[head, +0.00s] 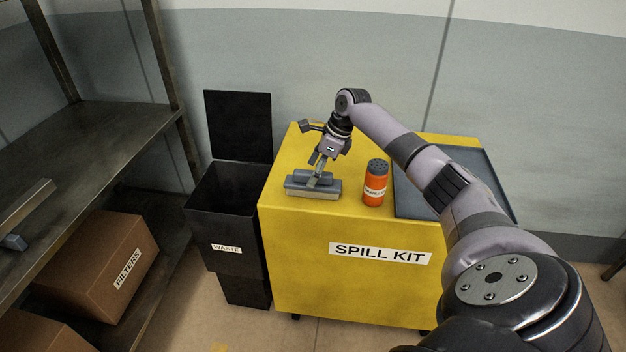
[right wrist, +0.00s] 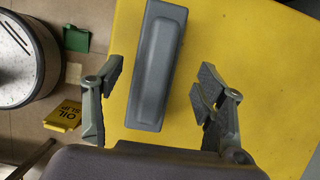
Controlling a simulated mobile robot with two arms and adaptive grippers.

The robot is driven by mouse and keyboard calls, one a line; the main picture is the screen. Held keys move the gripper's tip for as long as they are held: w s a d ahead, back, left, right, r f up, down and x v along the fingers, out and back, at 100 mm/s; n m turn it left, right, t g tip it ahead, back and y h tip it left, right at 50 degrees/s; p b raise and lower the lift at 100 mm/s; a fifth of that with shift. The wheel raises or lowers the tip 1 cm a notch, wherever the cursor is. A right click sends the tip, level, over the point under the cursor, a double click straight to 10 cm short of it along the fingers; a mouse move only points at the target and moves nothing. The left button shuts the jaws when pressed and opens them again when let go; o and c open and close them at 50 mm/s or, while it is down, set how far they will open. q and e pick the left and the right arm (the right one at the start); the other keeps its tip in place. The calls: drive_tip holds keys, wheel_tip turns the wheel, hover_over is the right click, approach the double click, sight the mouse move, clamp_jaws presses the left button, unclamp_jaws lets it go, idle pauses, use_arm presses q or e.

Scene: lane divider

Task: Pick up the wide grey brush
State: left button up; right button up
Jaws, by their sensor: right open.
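The wide grey brush (head: 299,190) lies on the yellow spill kit cabinet (head: 300,240), near its left side. In the right wrist view the brush (right wrist: 160,62) is a long grey block with a raised middle. My right gripper (head: 319,176) is over the brush, pointing down, and hides part of it. In the right wrist view my right gripper (right wrist: 160,80) is open, with one finger on each side of the brush's near part. Gaps show between the fingers and the brush. My left gripper is in neither view.
A black waste bin (head: 228,225) with a raised lid stands left of the cabinet. A shelf (head: 90,140) with boxes is further left. A yellow sign (right wrist: 64,115) shows beyond the cabinet's edge.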

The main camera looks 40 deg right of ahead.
drive_tip(key=x, duration=0.4)
drive_tip(key=shift+a, duration=0.2)
drive_tip(key=shift+a+f, duration=0.1)
drive_tip(key=shift+f, duration=0.15)
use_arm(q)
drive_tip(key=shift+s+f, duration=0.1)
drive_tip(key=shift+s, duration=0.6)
use_arm(e)
drive_tip(key=c, duration=1.3)
